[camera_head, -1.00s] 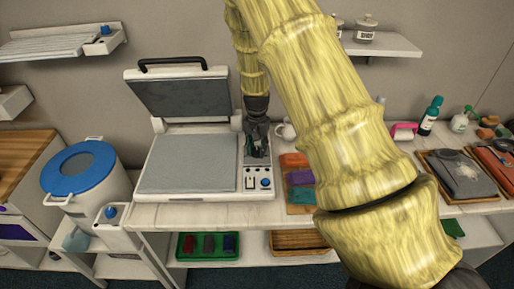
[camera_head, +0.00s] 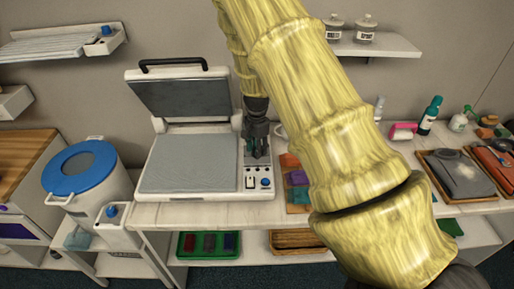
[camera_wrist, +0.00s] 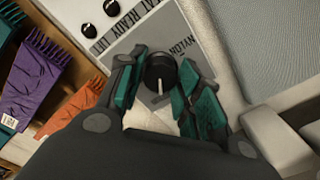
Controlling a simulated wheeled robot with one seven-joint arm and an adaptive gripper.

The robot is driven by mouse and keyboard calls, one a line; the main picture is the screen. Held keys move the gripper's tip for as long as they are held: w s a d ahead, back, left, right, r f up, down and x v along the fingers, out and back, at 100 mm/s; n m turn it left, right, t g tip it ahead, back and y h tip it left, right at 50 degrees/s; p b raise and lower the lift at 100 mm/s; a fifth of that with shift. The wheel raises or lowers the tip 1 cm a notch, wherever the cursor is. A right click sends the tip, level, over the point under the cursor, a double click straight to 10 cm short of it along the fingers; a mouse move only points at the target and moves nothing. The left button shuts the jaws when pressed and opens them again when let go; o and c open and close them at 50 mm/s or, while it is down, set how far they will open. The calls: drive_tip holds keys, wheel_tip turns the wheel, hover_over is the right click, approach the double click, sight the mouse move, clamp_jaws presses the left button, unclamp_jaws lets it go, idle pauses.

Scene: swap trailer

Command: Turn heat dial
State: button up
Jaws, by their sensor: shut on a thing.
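The heat press (camera_head: 187,165) stands on the white table with its lid raised. Its control panel (camera_head: 258,172) is along the right side of the press. In the wrist view the heat dial (camera_wrist: 160,72) is a round black knob with a pale pointer line, beside the printed word NYLON. My gripper (camera_head: 257,150) points down over the panel. Its teal-padded fingers (camera_wrist: 160,88) are on either side of the dial and shut on it. In the head view the dial is hidden by my gripper.
Two small black knobs (camera_wrist: 113,8) sit at the panel's front end. Coloured folded cloths (camera_head: 297,178) lie right of the press; a mug (camera_head: 279,131) is partly hidden by my arm. The raised lid (camera_head: 182,97) stands left of my gripper.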

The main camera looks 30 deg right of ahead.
drive_tip(key=shift+w+d+r, duration=0.1)
drive_tip(key=o, duration=1.1)
drive_tip(key=shift+c, duration=0.2)
wheel_tip(320, 180, up, 12)
idle(0.4)
